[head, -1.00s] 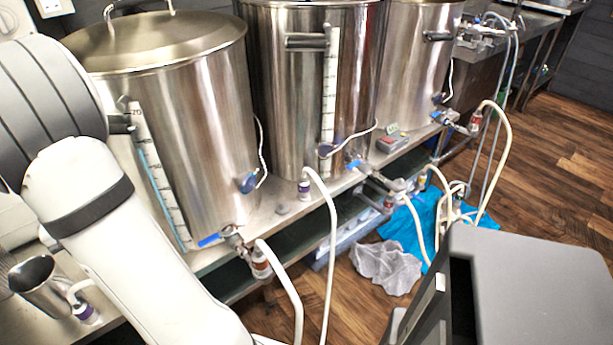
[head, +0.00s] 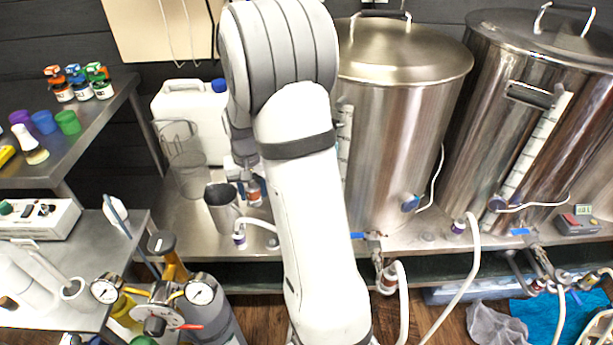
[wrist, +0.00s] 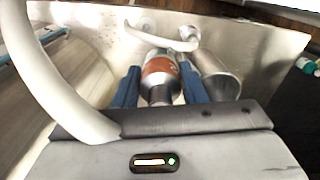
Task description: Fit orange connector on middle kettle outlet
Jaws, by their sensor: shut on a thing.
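The orange connector (wrist: 160,72), a grey-ended fitting with an orange band, is between the blue fingers of my gripper (wrist: 160,88) in the wrist view. My gripper is shut on it. In the head view my gripper (head: 245,178) is low over the bench left of the kettles, partly hidden by my arm, and the orange connector (head: 254,194) shows just below it. The middle kettle (head: 525,115) stands to the right, well apart from my gripper. Its outlet (head: 538,258) is low at the front, near a blue handle; its end is too small to make out.
A metal jug (head: 222,208) stands close beside the connector, and a purple-banded connector (head: 239,238) with white hose is in front. The left kettle (head: 400,130) stands between my gripper and the middle kettle. White hoses (head: 455,300) hang before the bench. Gas gauges (head: 155,305) stand front left.

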